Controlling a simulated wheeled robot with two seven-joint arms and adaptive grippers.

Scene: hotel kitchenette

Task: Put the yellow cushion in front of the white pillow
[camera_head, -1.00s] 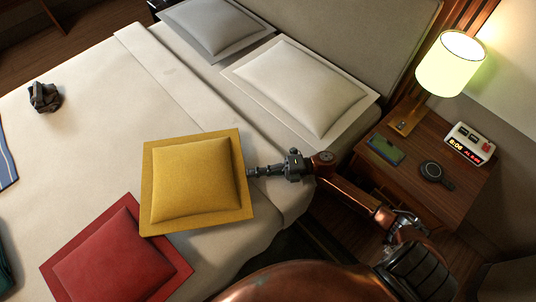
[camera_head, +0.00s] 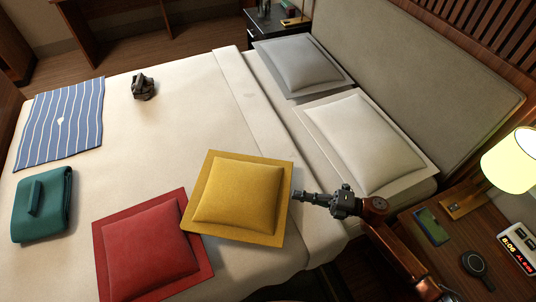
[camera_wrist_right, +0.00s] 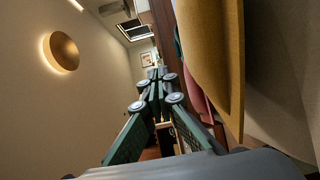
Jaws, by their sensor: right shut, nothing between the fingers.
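The yellow cushion (camera_head: 238,195) lies on the bed near its front right edge, with its lower left corner against or over the red cushion. The white pillow (camera_head: 358,140) lies at the headboard, behind and right of the yellow cushion. My right gripper (camera_head: 296,195) is shut and empty, its tips at the right edge of the yellow cushion; I cannot tell whether they touch. The right wrist view shows the gripper's closed fingers (camera_wrist_right: 156,76), with the yellow cushion (camera_wrist_right: 216,50) close on their right. My left gripper is not in view.
A red cushion (camera_head: 150,247), a green folded item (camera_head: 43,205), a striped blue cloth (camera_head: 62,120) and a dark lumpy object (camera_head: 143,87) lie on the bed (camera_head: 180,130). A grey pillow (camera_head: 302,62) is beside the white one. A nightstand (camera_head: 455,245) with a lamp (camera_head: 512,160) stands right.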

